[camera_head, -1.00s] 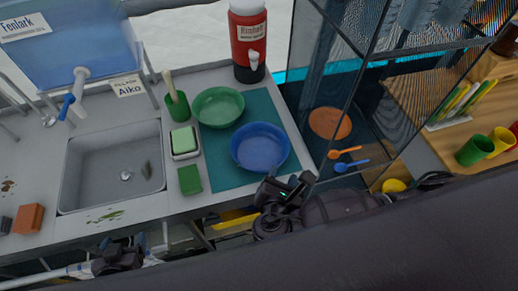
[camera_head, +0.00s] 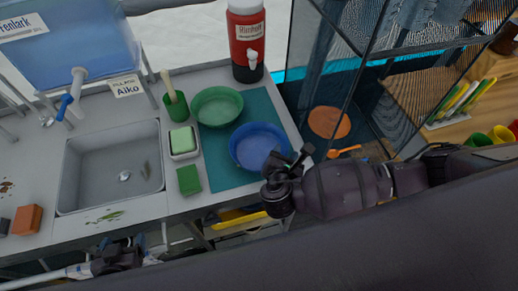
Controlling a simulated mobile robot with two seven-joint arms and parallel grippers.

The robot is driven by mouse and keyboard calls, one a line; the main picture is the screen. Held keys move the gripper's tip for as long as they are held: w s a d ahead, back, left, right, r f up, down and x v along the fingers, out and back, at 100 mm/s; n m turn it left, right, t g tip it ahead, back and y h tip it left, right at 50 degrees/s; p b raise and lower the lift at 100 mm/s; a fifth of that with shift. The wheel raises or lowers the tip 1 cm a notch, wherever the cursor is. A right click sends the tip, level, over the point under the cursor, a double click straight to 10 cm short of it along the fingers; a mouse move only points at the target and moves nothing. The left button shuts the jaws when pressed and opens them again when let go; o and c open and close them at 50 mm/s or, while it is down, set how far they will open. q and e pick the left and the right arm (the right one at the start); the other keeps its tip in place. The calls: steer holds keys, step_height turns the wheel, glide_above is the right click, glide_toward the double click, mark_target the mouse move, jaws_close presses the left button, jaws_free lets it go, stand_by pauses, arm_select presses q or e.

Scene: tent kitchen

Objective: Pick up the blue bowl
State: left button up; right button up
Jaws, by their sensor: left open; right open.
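The blue bowl (camera_head: 258,143) sits upright on a teal mat (camera_head: 222,172) on the counter, to the right of the sink. My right gripper (camera_head: 288,160) is open at the bowl's front right rim. One finger reaches over or beside the rim; I cannot tell whether it touches. My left gripper (camera_head: 112,258) is low at the bottom left, below the counter's front edge and far from the bowl, and appears empty.
A green bowl (camera_head: 218,105) stands right behind the blue bowl. A soap dish (camera_head: 183,142), a green sponge (camera_head: 189,180) and a green cup (camera_head: 176,107) are to the left. A red dispenser (camera_head: 247,48) stands behind. A glass-sided cabinet (camera_head: 330,65) is close on the right.

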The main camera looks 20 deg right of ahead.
jaws_close()
steer(key=shift+r, duration=0.1)
stand_by(0.3)
